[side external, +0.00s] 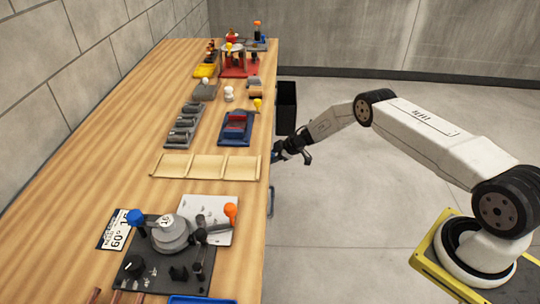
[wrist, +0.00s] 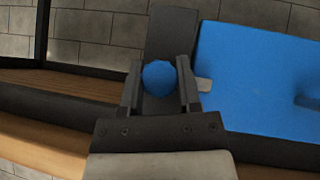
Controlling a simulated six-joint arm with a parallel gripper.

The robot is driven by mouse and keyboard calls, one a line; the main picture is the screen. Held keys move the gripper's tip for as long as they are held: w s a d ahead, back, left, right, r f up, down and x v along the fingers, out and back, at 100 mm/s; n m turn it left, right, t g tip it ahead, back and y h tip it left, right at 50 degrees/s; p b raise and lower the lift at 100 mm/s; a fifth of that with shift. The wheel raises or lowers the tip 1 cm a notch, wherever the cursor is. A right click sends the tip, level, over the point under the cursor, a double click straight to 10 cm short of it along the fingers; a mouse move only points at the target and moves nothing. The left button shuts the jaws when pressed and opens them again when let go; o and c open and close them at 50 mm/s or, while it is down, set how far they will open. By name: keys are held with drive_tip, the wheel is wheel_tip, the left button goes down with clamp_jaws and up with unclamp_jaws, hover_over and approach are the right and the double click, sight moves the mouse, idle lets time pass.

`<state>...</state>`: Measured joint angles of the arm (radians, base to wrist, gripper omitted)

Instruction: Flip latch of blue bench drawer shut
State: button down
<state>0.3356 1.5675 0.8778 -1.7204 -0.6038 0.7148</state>
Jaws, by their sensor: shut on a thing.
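In the wrist view a blue round knob (wrist: 159,78) sits between the two dark fingers of my gripper (wrist: 158,88), which is shut on it. The knob appears to be the latch's handle; the rest of the latch is mostly hidden. A dark upright plate (wrist: 171,32) stands behind the knob. The blue drawer front (wrist: 255,75) fills the right side, with a small pale tab (wrist: 203,85) at its left edge, close to the right finger. In the side view my gripper (side external: 279,155) is at the bench's front edge, where the drawer is mostly hidden.
The wooden bench (side external: 120,170) carries a cream tray (side external: 205,166), a blue fixture (side external: 237,128) and a dark bending tool (side external: 170,235) near the front. A black bin (side external: 287,105) is beyond my gripper at the bench side. The floor to the right is clear.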

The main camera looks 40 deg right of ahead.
drive_tip(key=shift+c, duration=1.5)
unclamp_jaws()
drive_tip(key=shift+d+r, duration=0.1)
drive_tip(key=shift+r, duration=0.05)
drive_tip(key=v, duration=0.7)
drive_tip(key=shift+s, duration=0.2)
drive_tip(key=shift+r, duration=0.2)
